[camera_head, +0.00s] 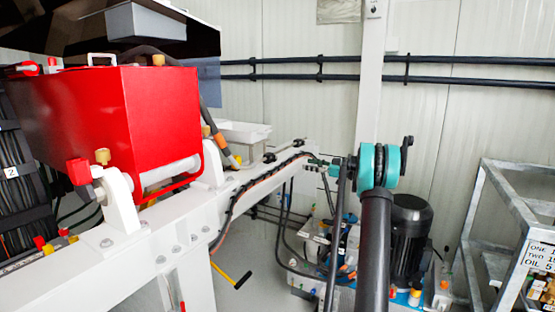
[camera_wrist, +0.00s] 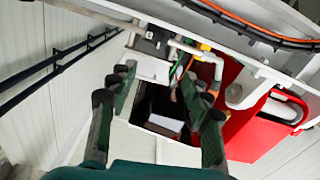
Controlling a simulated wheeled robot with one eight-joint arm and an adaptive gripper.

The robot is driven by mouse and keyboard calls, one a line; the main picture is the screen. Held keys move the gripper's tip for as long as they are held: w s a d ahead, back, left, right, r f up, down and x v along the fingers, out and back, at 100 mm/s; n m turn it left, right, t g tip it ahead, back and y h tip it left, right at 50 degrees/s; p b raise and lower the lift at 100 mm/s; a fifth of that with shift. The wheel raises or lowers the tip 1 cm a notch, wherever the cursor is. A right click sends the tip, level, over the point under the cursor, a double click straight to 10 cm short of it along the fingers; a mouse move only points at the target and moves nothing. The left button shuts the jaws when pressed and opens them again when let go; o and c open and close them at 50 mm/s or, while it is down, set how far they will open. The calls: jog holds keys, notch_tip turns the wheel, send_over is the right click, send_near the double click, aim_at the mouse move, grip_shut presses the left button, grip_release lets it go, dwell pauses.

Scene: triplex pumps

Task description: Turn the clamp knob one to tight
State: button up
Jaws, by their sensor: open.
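My gripper (camera_wrist: 157,82) is open and empty in the wrist view, with its two dark green fingers spread apart. In the head view its green end (camera_head: 318,162) seems to be beside the far end of the white beam, small and partly hidden by my arm. No knob is between the fingers. Tan knobs stand at the red box, one on the near clamp (camera_head: 103,156) and one on top (camera_head: 158,60). I cannot tell which is clamp knob one or whether any is tight.
The red box (camera_head: 165,110) sits on the white beam (camera_head: 130,250); red housing also shows in the wrist view (camera_wrist: 255,135). Cables run along the beam. A black motor (camera_head: 410,235) and metal frame (camera_head: 500,200) stand right. Dark pipes (camera_head: 430,80) cross the wall.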

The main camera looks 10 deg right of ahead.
aim_at(276, 158)
jog(key=x, duration=1.7)
jog(key=shift+w, duration=0.2)
jog(key=shift+c, duration=0.2)
grip_shut()
